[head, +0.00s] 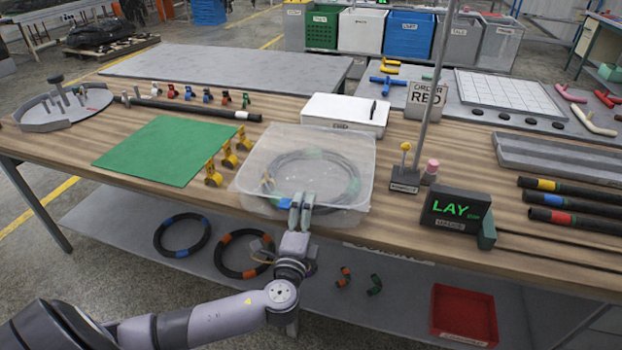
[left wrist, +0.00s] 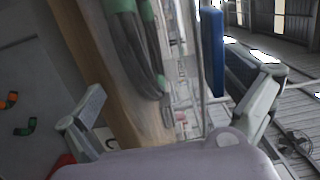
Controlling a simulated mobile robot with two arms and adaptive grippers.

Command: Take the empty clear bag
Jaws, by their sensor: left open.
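A clear, see-through bag or tray-like container (head: 262,150) lies on the wooden table at its front middle. A dark grey coiled hose with green bands (head: 312,154) shows through it; I cannot tell whether the coil is inside or beneath. Thin clear film shows around its lower edge. My left gripper (head: 301,208) is at its front edge, fingers up, overlapping it in the head view; contact cannot be told. In the left wrist view the left gripper (left wrist: 172,108) has its fingers wide apart with nothing held. The hose coil (left wrist: 140,45) shows beyond them. My right gripper is not in view.
A green mat (head: 152,151) and yellow clips (head: 229,155) lie to the left. A white box (head: 343,113) stands behind. A thin pole and a "LAY" display (head: 454,210) stand to the right. Coils and a red bin (head: 464,312) are on the lower shelf.

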